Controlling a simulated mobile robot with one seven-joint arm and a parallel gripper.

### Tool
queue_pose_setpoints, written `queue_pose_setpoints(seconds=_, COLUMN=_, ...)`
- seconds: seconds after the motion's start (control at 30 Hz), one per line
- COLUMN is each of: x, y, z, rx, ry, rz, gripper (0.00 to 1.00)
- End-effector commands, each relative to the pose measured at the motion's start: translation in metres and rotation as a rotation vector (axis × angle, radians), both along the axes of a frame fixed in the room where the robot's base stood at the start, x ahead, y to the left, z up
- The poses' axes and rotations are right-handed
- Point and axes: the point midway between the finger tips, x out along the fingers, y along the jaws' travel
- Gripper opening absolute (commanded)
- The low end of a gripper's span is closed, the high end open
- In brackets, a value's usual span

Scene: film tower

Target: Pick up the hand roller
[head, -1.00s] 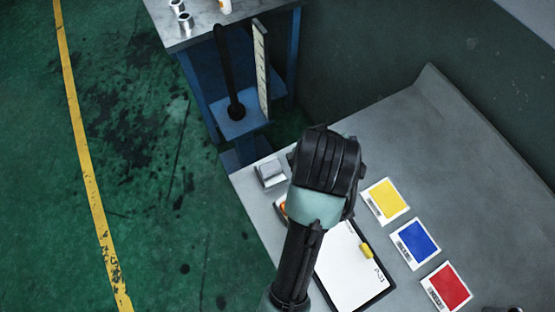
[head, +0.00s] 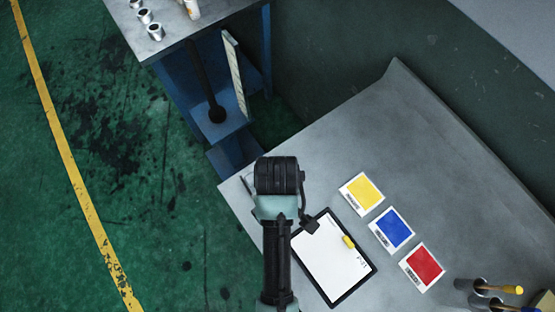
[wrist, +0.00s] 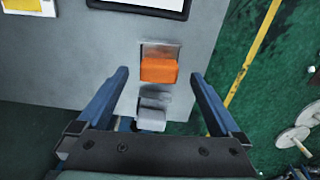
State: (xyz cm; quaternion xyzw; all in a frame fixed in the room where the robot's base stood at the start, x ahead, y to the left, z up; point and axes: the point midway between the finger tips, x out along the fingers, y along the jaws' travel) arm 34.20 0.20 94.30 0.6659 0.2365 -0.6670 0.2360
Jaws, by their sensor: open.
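My gripper (wrist: 160,75) is open in the wrist view, one finger on each side of an orange block-like piece (wrist: 158,70). This piece lies on the grey table beside a flat grey plate (wrist: 160,48). A small light-grey piece (wrist: 152,112) sits near the table edge, between the fingers and closer to the palm. I cannot tell for sure which of these is the hand roller. Nothing is held, and I cannot tell how high the fingers are. In the head view my wrist (head: 279,176) hides these pieces, and the fingers do not show.
A clipboard (head: 331,259) with a yellow piece on it lies right of my arm. Yellow (head: 362,194), blue (head: 392,230) and red (head: 422,267) cards lie beyond it. Tools in cups (head: 480,288) stand at the lower right. A blue-framed stand (head: 232,120) is beyond the table.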

Motion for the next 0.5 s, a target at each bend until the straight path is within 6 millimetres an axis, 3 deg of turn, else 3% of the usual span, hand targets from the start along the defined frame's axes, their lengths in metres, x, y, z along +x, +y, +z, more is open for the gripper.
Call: queue_pose_setpoints(seconds=0.5, x=-0.001, y=-0.002, z=-0.053, rx=0.000, ry=0.000, rz=-0.001, gripper=1.00)
